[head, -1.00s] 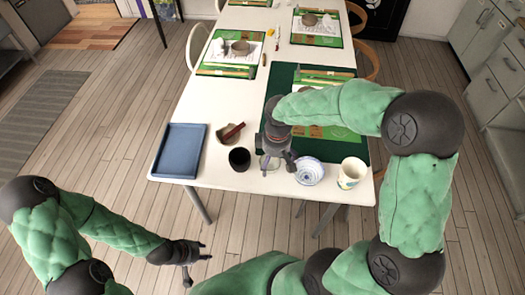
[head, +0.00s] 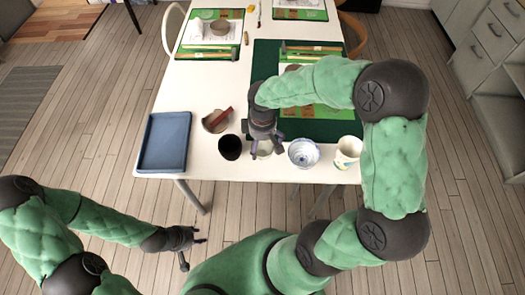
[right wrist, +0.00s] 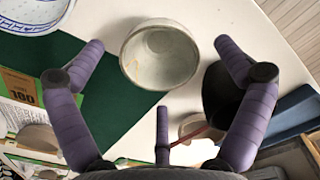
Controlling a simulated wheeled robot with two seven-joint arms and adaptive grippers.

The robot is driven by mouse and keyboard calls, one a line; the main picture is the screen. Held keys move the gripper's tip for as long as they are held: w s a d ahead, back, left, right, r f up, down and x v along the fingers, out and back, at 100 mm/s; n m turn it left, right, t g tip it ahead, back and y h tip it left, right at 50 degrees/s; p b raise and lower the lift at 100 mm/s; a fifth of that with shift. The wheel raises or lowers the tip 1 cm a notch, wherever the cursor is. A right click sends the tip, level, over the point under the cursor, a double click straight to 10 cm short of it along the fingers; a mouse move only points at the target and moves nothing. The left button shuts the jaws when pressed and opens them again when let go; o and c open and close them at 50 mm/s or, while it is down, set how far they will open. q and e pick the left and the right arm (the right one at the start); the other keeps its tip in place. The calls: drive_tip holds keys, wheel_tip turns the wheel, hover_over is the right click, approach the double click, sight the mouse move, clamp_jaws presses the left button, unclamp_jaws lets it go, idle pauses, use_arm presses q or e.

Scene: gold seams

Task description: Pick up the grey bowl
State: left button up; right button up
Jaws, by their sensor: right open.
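The grey bowl (right wrist: 160,58) is small, round and pale grey-green, and looks empty. In the right wrist view it lies between the spread purple fingers of my right gripper (right wrist: 159,48), with gaps on both sides. In the head view the bowl (head: 264,149) stands upright near the table's front edge, partly hidden under my right gripper (head: 266,143), which is above it, open and empty. My left gripper (head: 192,243) hangs in front of the table, low and away from the bowl, its fingers apart and empty.
A black cup (head: 230,148) stands close left of the bowl, a blue-white bowl (head: 303,153) close right, then a cream mug (head: 347,152). A brown bowl (head: 217,121) with a red stick is behind the cup. A blue tray (head: 165,142) lies at left. A green mat (head: 325,130) lies behind.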

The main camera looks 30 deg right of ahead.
sight(263, 153)
wheel_tip(263, 153, down, 4)
drive_tip(key=shift+b, duration=0.85)
drive_tip(key=shift+r, duration=0.1)
drive_tip(key=c, duration=1.3)
